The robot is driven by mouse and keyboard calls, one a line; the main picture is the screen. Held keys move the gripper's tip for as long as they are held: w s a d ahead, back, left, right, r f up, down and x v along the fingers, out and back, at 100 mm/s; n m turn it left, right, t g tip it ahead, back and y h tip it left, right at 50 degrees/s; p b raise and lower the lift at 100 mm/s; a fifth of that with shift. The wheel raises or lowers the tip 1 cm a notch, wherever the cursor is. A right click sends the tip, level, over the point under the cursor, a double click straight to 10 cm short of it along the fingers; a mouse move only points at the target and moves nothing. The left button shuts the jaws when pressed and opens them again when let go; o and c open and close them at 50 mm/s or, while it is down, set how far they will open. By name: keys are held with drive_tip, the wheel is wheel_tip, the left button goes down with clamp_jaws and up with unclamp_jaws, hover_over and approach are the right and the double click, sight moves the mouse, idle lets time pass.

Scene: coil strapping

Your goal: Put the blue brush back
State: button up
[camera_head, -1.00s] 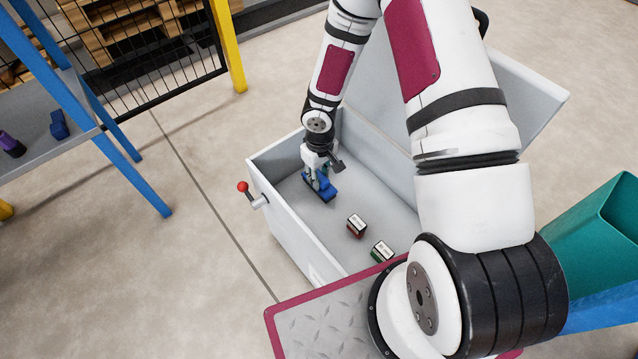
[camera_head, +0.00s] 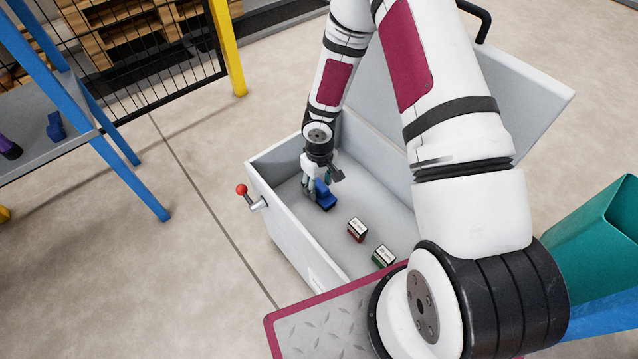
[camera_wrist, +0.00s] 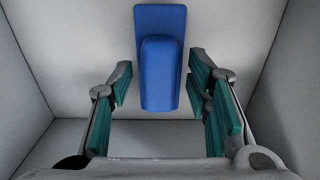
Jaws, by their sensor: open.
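The blue brush (camera_head: 325,196) is inside the grey box (camera_head: 285,240), near its back left end. It also shows in the wrist view (camera_wrist: 160,62) as a flat blue plate with a raised rounded block, its lower end between my fingers. My gripper (camera_head: 313,188) is down inside the box at the brush. In the wrist view my gripper (camera_wrist: 160,90) is open, with teal pads on both sides of the brush. A gap shows on the left, and a narrower one on the right. The brush's underside is hidden.
A red-brown small box (camera_head: 357,230) and a green one (camera_head: 384,256) stand on the box floor. The box's lid (camera_head: 530,90) is open at right. A red-knobbed lever (camera_head: 241,190) sticks out at left. A shelf (camera_head: 50,140) holds a blue object (camera_head: 56,126) and a purple-black one (camera_head: 8,147).

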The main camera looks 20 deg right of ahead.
wheel_tip(320, 180, up, 12)
drive_tip(key=p, duration=0.5)
drive_tip(key=shift+r, duration=0.15)
wheel_tip(320, 180, up, 14)
drive_tip(key=h, duration=0.3)
hover_over(319, 184)
drive_tip(key=s+d, duration=0.1)
drive_tip(key=d, duration=0.4)
drive_tip(key=s+d+r+m, duration=0.25)
drive_tip(key=s+r, duration=0.55)
drive_tip(key=r, duration=0.5)
drive_tip(key=s+a+r+y, duration=0.1)
drive_tip(key=s+a+r, duration=0.1)
drive_tip(key=s, duration=0.5)
drive_tip(key=s+a+r+y, duration=0.1)
drive_tip(key=s+a+r, duration=0.2)
drive_tip(key=s, duration=0.5)
drive_tip(key=s+a+r+m+y, duration=0.1)
drive_tip(key=s+a+r, duration=0.1)
drive_tip(key=s+r, duration=0.3)
drive_tip(key=s, duration=0.3)
drive_tip(key=shift+a, duration=0.4)
drive_tip(key=shift+r, duration=0.1)
wheel_tip(319, 184, up, 29)
drive_tip(key=t+p, duration=0.4)
drive_tip(key=p, duration=2.3)
drive_tip(key=shift+d+p, duration=0.35)
drive_tip(key=shift+p, duration=0.05)
